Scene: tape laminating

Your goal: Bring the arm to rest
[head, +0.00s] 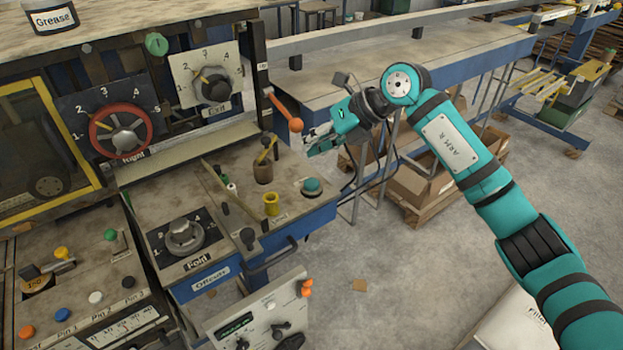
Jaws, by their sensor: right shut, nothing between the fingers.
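My right arm (455,145) comes in from the lower right, teal with black bands. My right gripper (318,139) is at its end, pointing left, and is shut with nothing in it. It is in the air just right of the orange-knobbed lever (284,110) and above the right part of the control bench; a gap shows between the fingertips and the orange knob. My left gripper is out of view.
A long blue-edged table (440,60) stands behind. Floor at lower middle is open.

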